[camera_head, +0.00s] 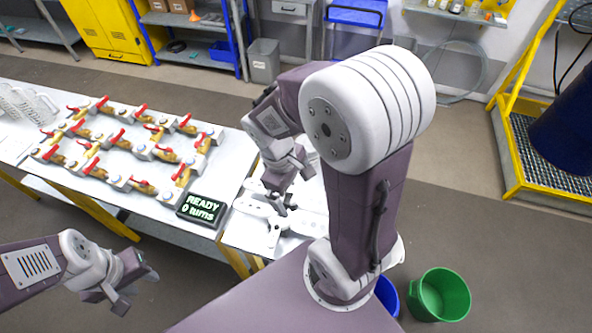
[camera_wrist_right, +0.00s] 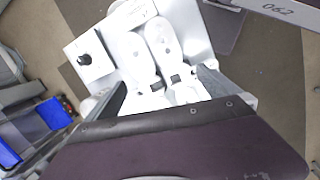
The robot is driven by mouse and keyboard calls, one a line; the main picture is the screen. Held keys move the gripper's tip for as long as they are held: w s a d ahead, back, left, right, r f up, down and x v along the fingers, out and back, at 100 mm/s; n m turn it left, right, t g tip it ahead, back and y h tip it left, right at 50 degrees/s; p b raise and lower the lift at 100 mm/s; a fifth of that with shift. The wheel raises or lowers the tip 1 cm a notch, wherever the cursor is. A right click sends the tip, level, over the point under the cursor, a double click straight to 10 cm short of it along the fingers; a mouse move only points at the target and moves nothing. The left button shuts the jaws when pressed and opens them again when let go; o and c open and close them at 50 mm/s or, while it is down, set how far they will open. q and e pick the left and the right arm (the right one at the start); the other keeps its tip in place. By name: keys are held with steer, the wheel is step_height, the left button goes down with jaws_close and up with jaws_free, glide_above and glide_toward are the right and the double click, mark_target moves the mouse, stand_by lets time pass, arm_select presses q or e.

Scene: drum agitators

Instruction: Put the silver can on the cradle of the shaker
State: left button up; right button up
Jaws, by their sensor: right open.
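I cannot make out a silver can in either view; my right arm hides part of the bench in the head view. A white device with rounded arms (camera_head: 262,208), which looks like the shaker's cradle, is on the bench end. It also shows in the right wrist view as long white pads (camera_wrist_right: 165,45) with small dark blocks. My right gripper (camera_head: 281,203) is open just above this device, and its fingers (camera_wrist_right: 160,92) stand apart on either side of the pads. No held object shows. My left gripper (camera_head: 135,288) is open and empty, low at the left, away from the bench.
A display reading "READY 0 turns" (camera_head: 202,209) stands beside the device. Several brass valves with red handles (camera_head: 120,140) fill the bench to the left. A green bin (camera_head: 440,296) and a blue bin (camera_head: 387,294) stand on the floor. A black knob (camera_wrist_right: 84,59) sits on a white box.

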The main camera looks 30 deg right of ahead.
mark_target(305, 144)
steer(key=w+d+n+g+h+b, duration=0.1)
steer(key=w+d+n+h+b, duration=0.1)
steer(key=w+d+n+h, duration=0.5)
steer(key=w+d+n+h+b, duration=0.15)
steer(key=w+d+h, duration=0.25)
steer(key=w, duration=0.7)
steer(key=w+a+f+n+h+b, duration=0.1)
steer(key=a+f+n, duration=0.2)
steer(key=f, duration=0.5)
steer(key=p+x, duration=0.3)
steer(key=x, duration=0.5)
steer(key=shift+w+f, duration=0.1)
steer(key=shift+d+f, duration=0.3)
steer(key=shift+d, duration=0.15)
steer(key=shift+a, duration=0.1)
steer(key=c, duration=0.7)
steer(key=shift+r, duration=0.1)
steer(key=c, duration=1.4)
